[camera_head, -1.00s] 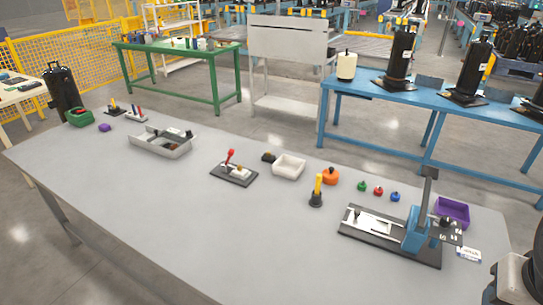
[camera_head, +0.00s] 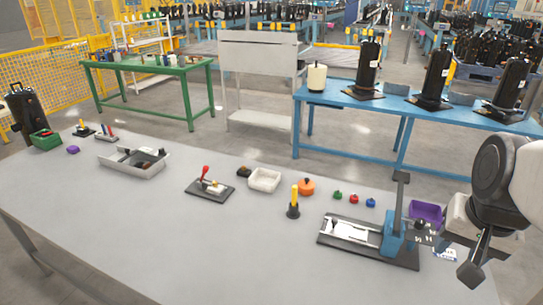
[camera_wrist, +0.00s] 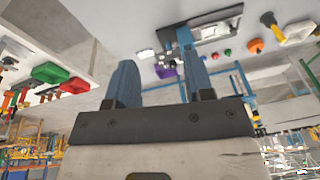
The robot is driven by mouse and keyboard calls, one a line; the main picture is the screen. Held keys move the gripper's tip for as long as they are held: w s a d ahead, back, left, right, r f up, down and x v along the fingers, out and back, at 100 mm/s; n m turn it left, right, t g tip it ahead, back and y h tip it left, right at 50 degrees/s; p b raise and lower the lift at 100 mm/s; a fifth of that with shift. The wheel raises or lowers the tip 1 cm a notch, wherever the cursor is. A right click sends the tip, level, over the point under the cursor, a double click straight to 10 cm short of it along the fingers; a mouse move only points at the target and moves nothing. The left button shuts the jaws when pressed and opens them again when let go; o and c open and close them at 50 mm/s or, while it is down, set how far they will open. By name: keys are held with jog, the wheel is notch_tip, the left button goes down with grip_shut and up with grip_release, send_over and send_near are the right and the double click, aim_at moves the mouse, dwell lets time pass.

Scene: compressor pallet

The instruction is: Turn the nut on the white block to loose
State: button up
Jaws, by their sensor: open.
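My gripper (camera_head: 473,270) is at the right edge of the head view, off the right end of the grey table. In the wrist view its two blue fingers (camera_wrist: 160,78) stand apart with nothing between them. A black plate (camera_head: 197,191) with a red lever sits mid-table and carries a small pale block (camera_head: 215,187). A larger black fixture (camera_head: 385,256) with a blue upright (camera_head: 393,232) and a white flat piece (camera_head: 350,230) stands at the right. I cannot tell which holds the task's white block. No nut is clear at this size.
A purple bin (camera_head: 427,210), green, red and blue knobs (camera_head: 354,199), an orange piece (camera_head: 306,186), a yellow-handled tool (camera_head: 294,203) and a white tray (camera_head: 265,180) stand on the grey table (camera_head: 150,240). Its front middle is clear. A blue table (camera_head: 420,120) stands behind.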

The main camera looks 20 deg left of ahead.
jog(key=w+a+r+m+g+y, duration=0.1)
jog(key=w+a+r+m, duration=0.15)
jog(key=w+a, duration=1.2)
jog(key=w+a+f+m+g+y, duration=0.1)
jog(key=w+a+f+m, duration=0.3)
jog(key=w+a, duration=1.1)
jog(key=m+g+y, duration=0.1)
jog(key=m+g, duration=0.2)
jog(key=m, duration=0.2)
send_near(215, 182)
jog(key=shift+s+f+n, duration=0.25)
jog(key=shift+s+f, duration=0.05)
jog(key=shift+f, duration=0.15)
jog(key=shift+f, duration=0.15)
jog(key=shift+x, duration=3.7)
jog(key=shift+a, duration=0.1)
